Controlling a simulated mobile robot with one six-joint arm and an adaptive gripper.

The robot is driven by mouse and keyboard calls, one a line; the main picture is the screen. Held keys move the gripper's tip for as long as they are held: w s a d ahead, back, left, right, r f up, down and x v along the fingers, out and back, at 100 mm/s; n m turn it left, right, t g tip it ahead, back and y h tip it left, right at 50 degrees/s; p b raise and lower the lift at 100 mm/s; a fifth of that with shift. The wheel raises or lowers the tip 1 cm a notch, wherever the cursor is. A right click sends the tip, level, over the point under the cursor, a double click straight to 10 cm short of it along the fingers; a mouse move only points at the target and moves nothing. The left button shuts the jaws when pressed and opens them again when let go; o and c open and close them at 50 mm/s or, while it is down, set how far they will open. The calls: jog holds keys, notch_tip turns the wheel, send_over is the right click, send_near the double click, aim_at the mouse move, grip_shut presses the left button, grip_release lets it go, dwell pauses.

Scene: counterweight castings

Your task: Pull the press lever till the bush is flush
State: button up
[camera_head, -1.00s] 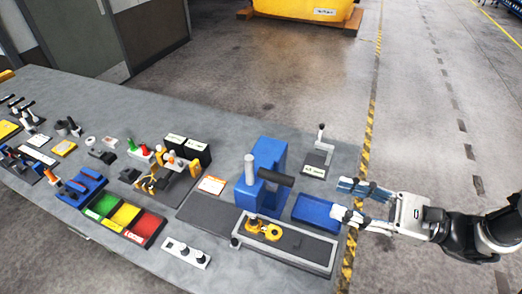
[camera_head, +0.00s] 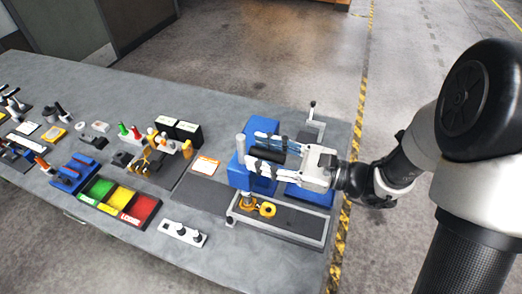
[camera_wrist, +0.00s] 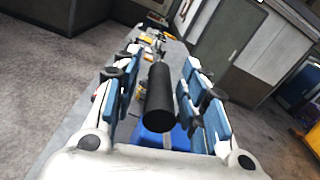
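The blue press (camera_head: 238,176) stands near the right end of the bench, with a grey upright cylinder (camera_head: 241,145) on it. Its black lever grip (camera_wrist: 158,105) points toward the wrist camera. My gripper (camera_head: 257,152) is open over the press, its fingers on either side of the grip. In the wrist view, a gap shows between the grip and each finger (camera_wrist: 155,85). A yellow casting (camera_head: 267,209) lies on the grey framed fixture (camera_head: 285,236) in front of the press. The bush cannot be made out, so its height cannot be told.
A blue tray (camera_head: 318,199) is right of the press, partly under my gripper. A small lever stand (camera_head: 312,108) is behind. A white strip with black knobs (camera_head: 182,233) and green, yellow and red bins (camera_head: 118,198) lie to the left. The bench's right edge is close.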

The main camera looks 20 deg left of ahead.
jog(key=shift+a, duration=0.25)
jog(key=shift+c, duration=0.5)
grip_shut()
